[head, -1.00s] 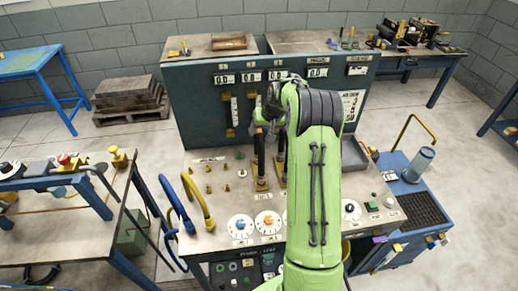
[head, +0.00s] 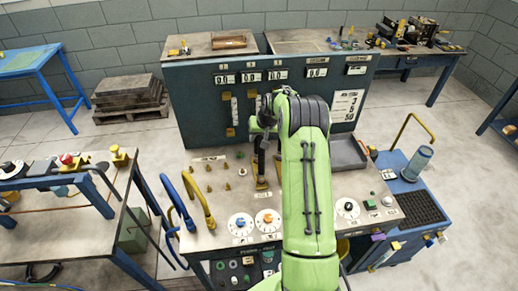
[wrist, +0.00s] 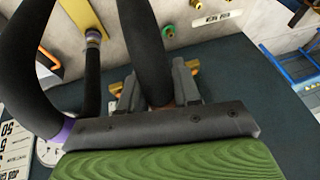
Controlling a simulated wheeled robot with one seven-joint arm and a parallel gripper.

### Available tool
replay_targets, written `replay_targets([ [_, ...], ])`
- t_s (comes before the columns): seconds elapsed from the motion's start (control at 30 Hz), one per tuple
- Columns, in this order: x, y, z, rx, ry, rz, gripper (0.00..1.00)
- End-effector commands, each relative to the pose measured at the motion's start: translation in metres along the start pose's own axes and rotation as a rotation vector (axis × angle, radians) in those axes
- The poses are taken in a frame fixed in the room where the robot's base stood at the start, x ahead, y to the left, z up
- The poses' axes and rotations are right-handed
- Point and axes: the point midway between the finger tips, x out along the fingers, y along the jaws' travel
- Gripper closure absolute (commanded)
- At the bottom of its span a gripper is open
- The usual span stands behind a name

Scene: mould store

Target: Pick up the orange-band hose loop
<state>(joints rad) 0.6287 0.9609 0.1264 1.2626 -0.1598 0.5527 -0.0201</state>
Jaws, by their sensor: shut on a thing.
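The orange-band hose loop (wrist: 147,45) is a thick black hose. In the wrist view it runs between the two fingers of my gripper (wrist: 158,92), which is shut on it. A little of its orange band shows low between the fingers. In the head view my gripper (head: 262,127) is over the bench at the hose stand, partly hidden by my arm. Whether the loop is clear of its support cannot be told. A second black hose (wrist: 28,60) with purple bands curves close by on the left in the wrist view.
The bench top (head: 215,228) holds brass pegs, dials and blue and yellow hooped hoses (head: 205,205) at its left. A grey tray (head: 347,150) lies right of my arm. A blue cart (head: 408,185) stands at the right. A dark panel (head: 200,110) rises behind.

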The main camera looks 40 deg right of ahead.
Motion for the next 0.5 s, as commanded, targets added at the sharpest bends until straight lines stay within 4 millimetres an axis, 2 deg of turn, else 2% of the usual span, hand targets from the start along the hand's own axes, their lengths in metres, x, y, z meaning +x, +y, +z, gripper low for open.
replay_targets([
  [0.17,-0.001,-0.001,-0.001,-0.004,0.003,-0.002,1.00],
  [0.23,-0.008,-0.002,-0.005,-0.005,0.006,-0.002,1.00],
  [0.5,-0.067,-0.014,-0.029,-0.004,0.007,0.000,1.00],
])
